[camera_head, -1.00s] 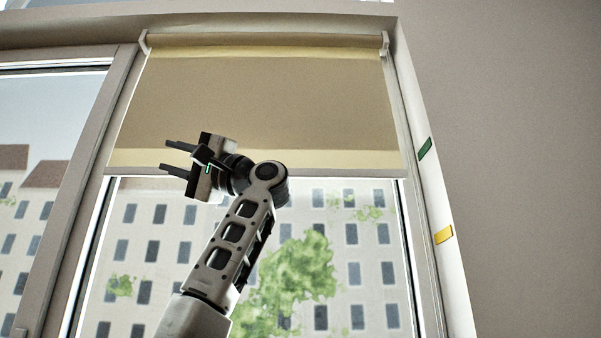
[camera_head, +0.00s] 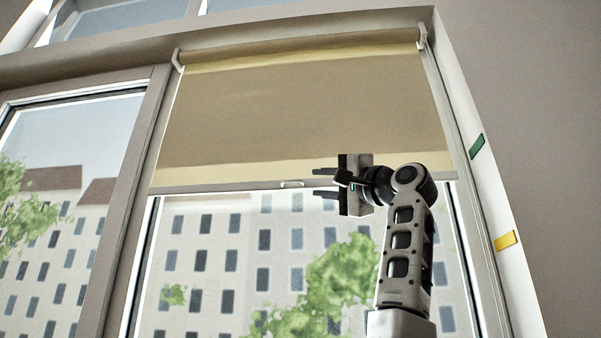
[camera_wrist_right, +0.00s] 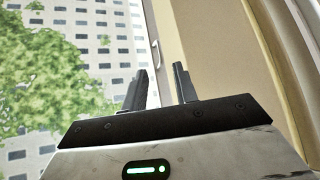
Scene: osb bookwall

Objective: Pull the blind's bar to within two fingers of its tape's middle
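The tan roller blind (camera_head: 300,110) is partly lowered, with pale yellow bands at top and bottom. Its bar (camera_head: 225,187) runs along the lower edge, with a small white handle (camera_head: 292,184) near the middle. A green tape (camera_head: 477,146) and a yellow tape (camera_head: 505,241) are on the right frame; the bar's right end lies between their heights. My right gripper (camera_head: 322,183) is open and empty, just right of the handle, its fingers pointing left. In the right wrist view the handle (camera_wrist_right: 156,52) shows beyond the open fingers (camera_wrist_right: 160,86), apart from them. My left gripper is out of view.
The window frame's right side (camera_head: 470,190) and a grey wall (camera_head: 535,110) stand to the right. A mullion (camera_head: 128,190) is on the left. Below the bar is clear glass with buildings and trees outside.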

